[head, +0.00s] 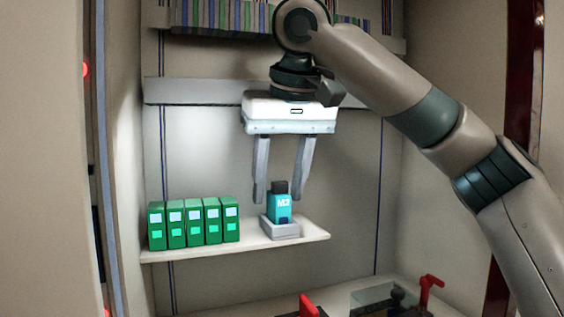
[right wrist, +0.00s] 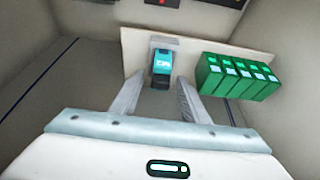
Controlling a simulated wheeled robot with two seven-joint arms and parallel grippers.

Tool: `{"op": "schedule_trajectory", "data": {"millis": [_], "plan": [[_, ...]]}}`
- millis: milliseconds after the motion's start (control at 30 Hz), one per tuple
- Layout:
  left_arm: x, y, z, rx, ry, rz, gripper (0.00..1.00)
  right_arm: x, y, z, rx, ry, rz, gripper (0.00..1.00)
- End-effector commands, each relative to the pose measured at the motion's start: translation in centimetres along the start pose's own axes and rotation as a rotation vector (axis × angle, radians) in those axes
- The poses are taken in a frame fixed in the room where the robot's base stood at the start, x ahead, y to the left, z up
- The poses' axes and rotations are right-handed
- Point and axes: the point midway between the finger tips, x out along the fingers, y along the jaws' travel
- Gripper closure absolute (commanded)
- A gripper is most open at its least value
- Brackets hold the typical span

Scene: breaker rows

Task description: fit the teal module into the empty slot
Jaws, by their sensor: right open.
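The teal module (head: 279,207), marked "M2" and with a dark top, stands upright in a small grey holder (head: 280,230) on the right part of a white shelf. It also shows in the right wrist view (right wrist: 162,66). My right gripper (head: 279,198) points down with its fingers open, one on each side of the module's top. I cannot tell whether either finger touches it. In the right wrist view the fingers (right wrist: 160,98) are apart with the module between and beyond them. No empty slot can be made out. My left gripper is not in view.
Several green modules (head: 194,222) stand in a row on the left of the white shelf (head: 240,247). A grey rail (head: 200,90) crosses the back wall behind my gripper. Red levers (head: 430,283) stand below at the right. Cabinet walls close in both sides.

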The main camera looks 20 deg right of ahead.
Motion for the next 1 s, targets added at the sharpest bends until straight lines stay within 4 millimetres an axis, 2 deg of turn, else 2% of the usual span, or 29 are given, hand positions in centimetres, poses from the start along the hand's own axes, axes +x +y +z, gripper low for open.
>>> {"op": "schedule_trajectory", "data": {"millis": [267, 467, 1000], "plan": [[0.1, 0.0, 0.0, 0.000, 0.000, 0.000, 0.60, -0.6, 0.0, 0.0, 0.000, 0.001, 0.000, 0.58], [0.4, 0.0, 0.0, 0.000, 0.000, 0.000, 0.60, -2.4, 0.0, 0.0, 0.001, 0.002, 0.000, 0.58], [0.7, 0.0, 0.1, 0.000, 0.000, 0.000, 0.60, -11.2, 0.0, 0.0, 0.002, 0.004, 0.001, 0.58]]}}
